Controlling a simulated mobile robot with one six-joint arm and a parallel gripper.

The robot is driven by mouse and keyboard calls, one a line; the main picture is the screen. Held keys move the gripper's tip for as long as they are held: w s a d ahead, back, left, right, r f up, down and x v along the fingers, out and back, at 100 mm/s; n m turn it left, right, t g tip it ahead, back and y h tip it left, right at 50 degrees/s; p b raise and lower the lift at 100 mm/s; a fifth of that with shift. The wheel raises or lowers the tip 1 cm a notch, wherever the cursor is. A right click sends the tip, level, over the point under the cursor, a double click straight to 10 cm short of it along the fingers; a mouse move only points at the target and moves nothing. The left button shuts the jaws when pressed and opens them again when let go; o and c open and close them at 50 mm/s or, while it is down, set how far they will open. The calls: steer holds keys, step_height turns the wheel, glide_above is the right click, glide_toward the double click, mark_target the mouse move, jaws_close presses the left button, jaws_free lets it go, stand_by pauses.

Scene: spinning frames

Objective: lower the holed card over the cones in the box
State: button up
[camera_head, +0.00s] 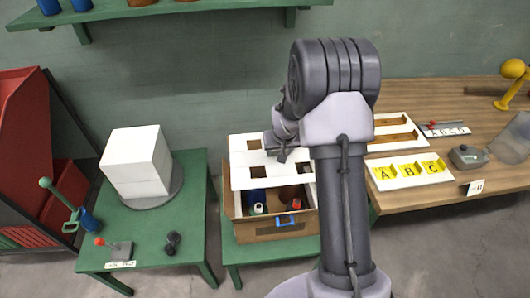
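The white holed card (241,160) shows square openings and lies over the back part of the cardboard box (240,230). I cannot tell whether it hovers or touches the box rim. In the open front of the box stand a blue cone (257,199) and a red-topped cone (296,204); other cones may be hidden under the card. My gripper (282,155) is at the card's middle, partly hidden behind my arm. Its fingertips are too small and covered to show whether they grip the card. The card's right side is partly behind my arm.
The box stands on a green table (250,255). Left of it, another green table (190,225) carries a white block (137,160) on a grey disc.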

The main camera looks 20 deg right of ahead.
step_height(320, 180, down, 11)
steer(key=b, duration=0.5)
steer(key=shift+r, duration=0.2)
steer(key=shift+s+a+b, duration=0.2)
steer(key=shift+s+b, duration=0.05)
steer(key=shift+b, duration=0.15)
steer(key=shift+f+b, duration=0.2)
steer(key=shift+b, duration=0.1)
steer(key=shift+f+b, duration=2.2)
steer(key=shift+f, duration=0.2)
